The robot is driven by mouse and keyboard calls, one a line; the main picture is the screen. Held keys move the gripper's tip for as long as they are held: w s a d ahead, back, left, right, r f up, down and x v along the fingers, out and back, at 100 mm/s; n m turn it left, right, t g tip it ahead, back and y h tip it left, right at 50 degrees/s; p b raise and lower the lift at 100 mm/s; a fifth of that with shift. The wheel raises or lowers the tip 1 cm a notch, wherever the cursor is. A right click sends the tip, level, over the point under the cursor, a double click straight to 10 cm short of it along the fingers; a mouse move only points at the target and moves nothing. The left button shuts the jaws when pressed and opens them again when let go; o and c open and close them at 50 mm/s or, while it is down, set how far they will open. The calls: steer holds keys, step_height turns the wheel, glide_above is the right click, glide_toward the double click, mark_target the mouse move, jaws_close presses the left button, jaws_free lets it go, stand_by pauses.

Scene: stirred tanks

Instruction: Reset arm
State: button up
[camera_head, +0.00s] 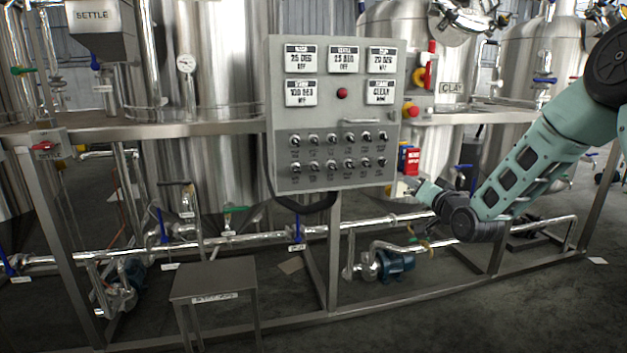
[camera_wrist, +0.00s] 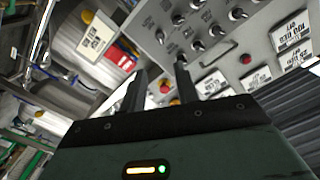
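My gripper (camera_wrist: 160,70) shows in the wrist view with its two dark fingers apart and nothing visible between them. In the head view my teal arm comes in from the right. It bends at a dark joint low down, and my gripper (camera_head: 408,184) points left, by the lower right edge of the grey control panel (camera_head: 336,115). The panel also fills the upper right of the wrist view (camera_wrist: 213,60), tilted, with its knobs, labels and red button beyond the fingers. I cannot tell the exact gap between my gripper and the panel.
Steel tanks (camera_head: 215,95) stand behind a metal frame with pipes (camera_head: 250,238). A red and blue box (camera_head: 408,160) sits just above my gripper. A small steel stool (camera_head: 214,277) stands in front at the left. The floor at the front right is clear.

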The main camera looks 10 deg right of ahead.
steer(key=s+a+f+n+g+y, duration=0.15)
steer(key=s+a+n+g, duration=0.3)
steer(key=s+a, duration=0.55)
steer(key=s+a+f+n+g+y, duration=0.1)
steer(key=s+a+f+n+g, duration=0.35)
steer(key=a, duration=0.95)
steer(key=s+a+n+g+h, duration=0.15)
steer(key=s+g, duration=0.25)
steer(key=s, duration=1)
steer(key=s+a+n+g+h, duration=0.1)
steer(key=s+n+g, duration=0.25)
steer(key=s, duration=1.05)
step_height(320, 180, up, 20)
steer(key=s+g+p, duration=0.1)
steer(key=s+p, duration=0.1)
steer(key=p, duration=1.6)
steer(key=shift+s+d+f+m+p, duration=0.15)
steer(key=shift+m+p, duration=0.25)
steer(key=shift+g, duration=0.25)
